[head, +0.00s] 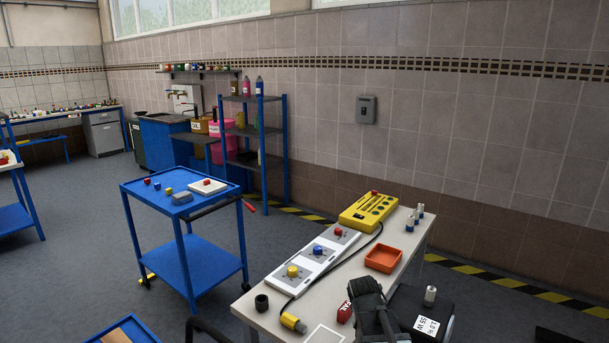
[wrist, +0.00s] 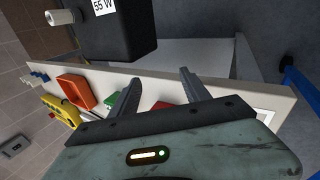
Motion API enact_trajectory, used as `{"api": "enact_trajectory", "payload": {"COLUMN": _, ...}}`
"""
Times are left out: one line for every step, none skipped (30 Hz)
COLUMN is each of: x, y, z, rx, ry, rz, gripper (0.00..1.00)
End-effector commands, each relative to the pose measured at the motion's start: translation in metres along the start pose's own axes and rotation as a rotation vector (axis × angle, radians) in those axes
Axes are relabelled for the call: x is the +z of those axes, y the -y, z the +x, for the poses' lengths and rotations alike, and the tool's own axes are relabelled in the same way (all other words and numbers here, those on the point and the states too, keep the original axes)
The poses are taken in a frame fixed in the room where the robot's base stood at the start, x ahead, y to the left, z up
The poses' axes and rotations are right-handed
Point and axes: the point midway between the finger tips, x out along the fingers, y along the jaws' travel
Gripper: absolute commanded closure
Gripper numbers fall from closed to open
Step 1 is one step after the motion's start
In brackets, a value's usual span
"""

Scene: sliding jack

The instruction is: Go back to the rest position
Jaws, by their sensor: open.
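My gripper (wrist: 161,75) is open in the wrist view, its two dark fingers spread apart with nothing held between them. Beyond the fingers lies the pale workbench (wrist: 215,88), with a red block (wrist: 163,105) showing partly between them. In the head view, a dark part of my arm (head: 372,312) shows at the bottom, over the near end of the workbench (head: 412,268). The fingertips are hard to make out there.
A black box (head: 437,304) with a white label and a pale cylinder is close right of my arm; it also shows in the wrist view (wrist: 112,40). An orange tray (head: 383,259), yellow case (head: 368,211) and button panel (head: 313,256) occupy the bench. A blue cart (head: 190,204) stands left.

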Motion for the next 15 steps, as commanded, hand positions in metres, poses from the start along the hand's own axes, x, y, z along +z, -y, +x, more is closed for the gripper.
{"api": "enact_trajectory", "payload": {"x": 0.011, "y": 0.023, "z": -0.004, "rx": -0.071, "ry": 0.013, "rz": 0.159, "gripper": 0.45}}
{"api": "enact_trajectory", "payload": {"x": 0.016, "y": 0.035, "z": -0.006, "rx": -0.114, "ry": 0.026, "rz": 0.255, "gripper": 0.45}}
{"api": "enact_trajectory", "payload": {"x": 0.022, "y": 0.05, "z": -0.009, "rx": -0.166, "ry": 0.045, "rz": 0.374, "gripper": 0.45}}
{"api": "enact_trajectory", "payload": {"x": 0.026, "y": 0.061, "z": -0.012, "rx": -0.202, "ry": 0.061, "rz": 0.456, "gripper": 0.45}}
{"api": "enact_trajectory", "payload": {"x": 0.029, "y": 0.071, "z": -0.015, "rx": -0.236, "ry": 0.079, "rz": 0.534, "gripper": 0.45}}
{"api": "enact_trajectory", "payload": {"x": 0.033, "y": 0.084, "z": -0.018, "rx": -0.278, "ry": 0.106, "rz": 0.63, "gripper": 0.45}}
{"api": "enact_trajectory", "payload": {"x": 0.035, "y": 0.093, "z": -0.022, "rx": -0.307, "ry": 0.127, "rz": 0.697, "gripper": 0.45}}
{"api": "enact_trajectory", "payload": {"x": 0.038, "y": 0.101, "z": -0.025, "rx": -0.334, "ry": 0.148, "rz": 0.762, "gripper": 0.45}}
{"api": "enact_trajectory", "payload": {"x": 0.041, "y": 0.112, "z": -0.03, "rx": -0.368, "ry": 0.179, "rz": 0.841, "gripper": 0.45}}
{"api": "enact_trajectory", "payload": {"x": 0.043, "y": 0.12, "z": -0.033, "rx": -0.392, "ry": 0.201, "rz": 0.898, "gripper": 0.45}}
{"api": "enact_trajectory", "payload": {"x": 0.045, "y": 0.127, "z": -0.036, "rx": -0.413, "ry": 0.226, "rz": 0.952, "gripper": 0.45}}
{"api": "enact_trajectory", "payload": {"x": 0.047, "y": 0.136, "z": -0.041, "rx": -0.442, "ry": 0.259, "rz": 1.02, "gripper": 0.45}}
{"api": "enact_trajectory", "payload": {"x": 0.048, "y": 0.144, "z": -0.042, "rx": -0.458, "ry": 0.28, "rz": 1.06, "gripper": 0.45}}
{"api": "enact_trajectory", "payload": {"x": 0.046, "y": 0.149, "z": -0.026, "rx": -0.453, "ry": 0.274, "rz": 1.051, "gripper": 0.45}}
{"api": "enact_trajectory", "payload": {"x": 0.046, "y": 0.153, "z": -0.017, "rx": -0.451, "ry": 0.273, "rz": 1.048, "gripper": 0.45}}
